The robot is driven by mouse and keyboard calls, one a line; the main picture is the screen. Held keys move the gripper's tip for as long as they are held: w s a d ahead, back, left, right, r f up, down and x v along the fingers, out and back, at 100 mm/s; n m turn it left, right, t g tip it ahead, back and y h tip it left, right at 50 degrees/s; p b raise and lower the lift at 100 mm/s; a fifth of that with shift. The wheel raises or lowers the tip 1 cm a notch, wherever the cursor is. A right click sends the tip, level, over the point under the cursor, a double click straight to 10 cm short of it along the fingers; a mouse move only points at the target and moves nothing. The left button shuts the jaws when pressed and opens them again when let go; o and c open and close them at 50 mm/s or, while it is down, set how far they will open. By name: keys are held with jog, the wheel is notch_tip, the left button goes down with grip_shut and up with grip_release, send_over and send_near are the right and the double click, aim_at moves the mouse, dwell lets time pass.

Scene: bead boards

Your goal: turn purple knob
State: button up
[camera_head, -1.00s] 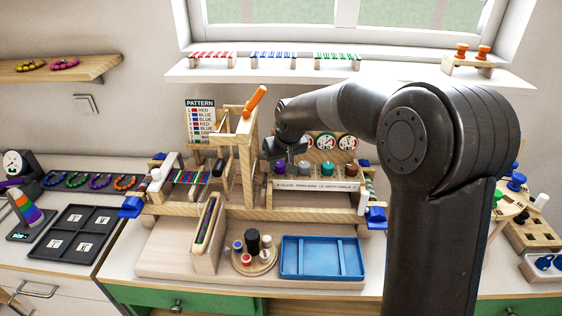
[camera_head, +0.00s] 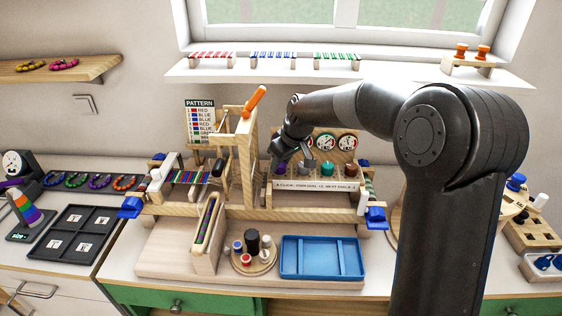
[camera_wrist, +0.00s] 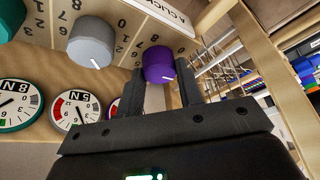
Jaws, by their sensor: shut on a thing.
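The purple knob (camera_wrist: 158,62) sits on the wooden panel, with a short white mark near its lower edge in the wrist view. In the head view the purple knob (camera_head: 280,167) shows at the left end of the knob row, partly covered by my gripper (camera_head: 286,156). In the wrist view my gripper (camera_wrist: 161,72) has one finger on each side of the purple knob and is shut on it. The finger contact is partly hidden.
A grey knob (camera_wrist: 92,42) and a teal knob (camera_wrist: 8,18) stand beside the purple one on the panel. Round dials (camera_wrist: 75,110) sit by the knobs. A wooden frame with an orange handle (camera_head: 255,100) rises just left of my gripper. A blue tray (camera_head: 322,274) lies in front.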

jog(key=shift+d+n+g+y, duration=0.1)
jog(key=shift+n+g+y, duration=0.2)
jog(key=shift+n, duration=0.8)
jog(key=o, duration=1)
jog(key=shift+c, duration=0.2)
jog(key=v, duration=1)
jog(key=shift+r, duration=0.4)
jog(key=shift+s+d, duration=0.1)
